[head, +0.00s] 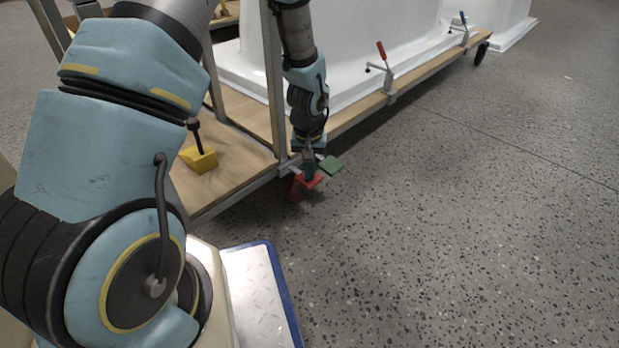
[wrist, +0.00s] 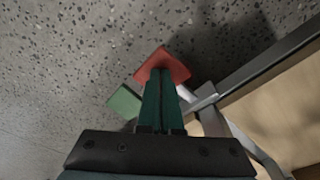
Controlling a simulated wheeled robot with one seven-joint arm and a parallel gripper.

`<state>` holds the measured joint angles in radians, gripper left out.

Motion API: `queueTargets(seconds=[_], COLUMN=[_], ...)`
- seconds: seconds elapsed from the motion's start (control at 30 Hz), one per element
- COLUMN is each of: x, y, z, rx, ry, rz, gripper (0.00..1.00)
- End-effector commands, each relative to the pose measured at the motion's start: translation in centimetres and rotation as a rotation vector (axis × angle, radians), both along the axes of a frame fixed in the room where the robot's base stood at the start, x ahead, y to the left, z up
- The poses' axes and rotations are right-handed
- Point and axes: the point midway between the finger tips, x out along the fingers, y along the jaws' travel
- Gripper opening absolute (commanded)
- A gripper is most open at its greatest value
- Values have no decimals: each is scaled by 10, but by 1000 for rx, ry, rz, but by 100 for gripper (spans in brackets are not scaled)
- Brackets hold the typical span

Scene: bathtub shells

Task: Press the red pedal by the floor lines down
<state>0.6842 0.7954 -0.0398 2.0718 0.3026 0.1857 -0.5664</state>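The red pedal (head: 296,190) sits low beside the near corner of the wooden cart, just above the speckled floor. It also shows in the wrist view (wrist: 162,58), beyond my fingertips. My gripper (head: 309,178) points down at the red pedal, its two dark green fingers side by side with almost no gap in the wrist view (wrist: 161,74). The fingertips overlap the near part of the pedal; I cannot tell whether they touch it. Nothing shows between the fingers. A green pedal (head: 330,165) is right beside the red one, and in the wrist view (wrist: 124,101) it is left of my fingers.
The wooden cart deck (head: 232,160) carries a yellow wedge-shaped piece (head: 199,159) with a dark handle. A cart upright (head: 273,80) stands close to my arm. White tub shells (head: 345,50) and a red-handled clamp (head: 381,51) are behind. The floor at right is clear.

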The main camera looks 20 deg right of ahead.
Motion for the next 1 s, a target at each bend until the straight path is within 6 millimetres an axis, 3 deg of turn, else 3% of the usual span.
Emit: queueTargets(seconds=[0.1, 0.33, 0.6, 0.87, 1.0], x=[0, -2, -27, -27, -28], y=[0, 1, 13, 13, 13], z=[-18, -12, -1, -2, 8], rx=[1, 1, 1, 1, 0], ry=[0, 0, 0, 0, 0], rz=[0, 0, 0, 1, 2], gripper=[0, 0, 0, 0, 0])
